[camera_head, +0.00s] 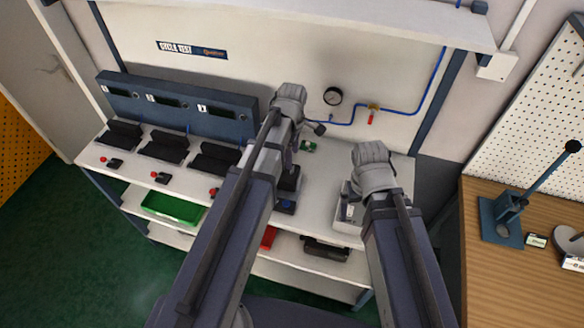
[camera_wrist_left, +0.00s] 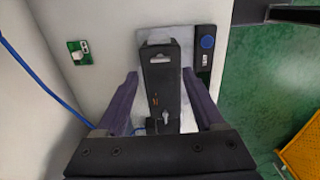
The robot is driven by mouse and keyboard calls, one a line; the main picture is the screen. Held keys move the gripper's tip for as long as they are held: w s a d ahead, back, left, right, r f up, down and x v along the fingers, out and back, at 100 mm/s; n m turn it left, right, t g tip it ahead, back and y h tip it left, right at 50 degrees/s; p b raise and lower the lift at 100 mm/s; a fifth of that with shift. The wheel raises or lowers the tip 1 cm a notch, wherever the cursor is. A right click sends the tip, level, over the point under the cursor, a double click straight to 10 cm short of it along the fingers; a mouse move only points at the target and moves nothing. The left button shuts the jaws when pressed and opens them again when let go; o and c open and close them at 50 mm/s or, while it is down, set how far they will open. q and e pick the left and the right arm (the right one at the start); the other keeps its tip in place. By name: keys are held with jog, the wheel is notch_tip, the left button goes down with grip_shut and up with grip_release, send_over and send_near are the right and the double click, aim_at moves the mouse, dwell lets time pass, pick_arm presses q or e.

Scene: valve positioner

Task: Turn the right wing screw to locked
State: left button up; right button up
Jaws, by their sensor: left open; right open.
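In the left wrist view a dark upright positioner unit (camera_wrist_left: 160,72) stands on a pale plate. A small silver wing screw (camera_wrist_left: 166,117) shows low on its face, with an orange part (camera_wrist_left: 155,100) above it. A second metal piece sits lower left, partly hidden; I cannot tell its setting. My left gripper (camera_wrist_left: 160,76) is open, one finger on each side of the unit, holding nothing. In the head view the unit (camera_head: 289,180) is partly hidden by my left arm. My right gripper (camera_head: 350,190) is open at the bench's right side, its fingers mostly hidden behind its wrist.
A box with a blue button (camera_wrist_left: 207,42) is beside the unit. A small green board (camera_wrist_left: 78,52) lies on the bench. Three dark stations (camera_head: 163,147) stand at left. A green bin (camera_head: 172,208) sits below.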

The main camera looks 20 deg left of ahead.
aim_at(292, 170)
pick_arm(q)
notch_tip(292, 170, down, 6)
jog(key=b, duration=0.5)
grip_shut()
dwell(0.4)
